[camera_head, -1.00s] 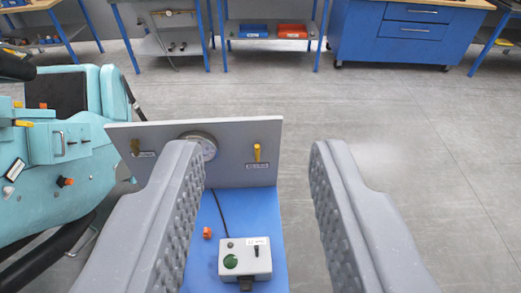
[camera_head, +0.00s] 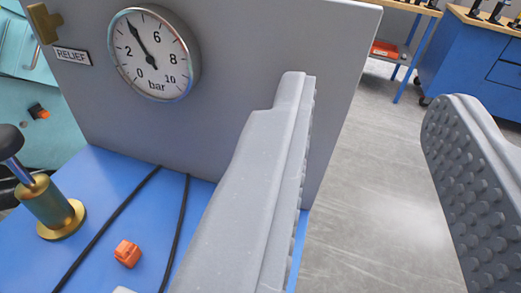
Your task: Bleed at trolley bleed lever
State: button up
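My gripper (camera_head: 375,95) is open and empty, its left finger in front of the grey panel (camera_head: 225,75) and its right finger over the floor to the right. The yellow bleed lever does not show; the left finger covers part of the panel where it may be. The round pressure gauge (camera_head: 153,52) on the panel, marked in bar, has its needle up and left, near 4. Left of it are a brass fitting (camera_head: 44,22) and a RELIEF label (camera_head: 73,56).
The blue trolley deck (camera_head: 95,190) carries a brass cylinder with a dark knob (camera_head: 50,205), an orange piece (camera_head: 127,253) and black cables. A turquoise body (camera_head: 50,130) stands at left. Grey floor (camera_head: 375,200) is clear at right; a blue cabinet (camera_head: 465,65) is behind.

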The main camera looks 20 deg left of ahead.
notch_tip(320, 180, down, 8)
jog(key=a+f+y+b, duration=0.1)
jog(key=a+y, duration=0.1)
jog(key=y, duration=0.1)
jog(key=b+x, duration=0.2)
jog(key=x, duration=1.2)
jog(key=shift+w+d+n+g, duration=0.3)
jog(key=shift+f, duration=0.1)
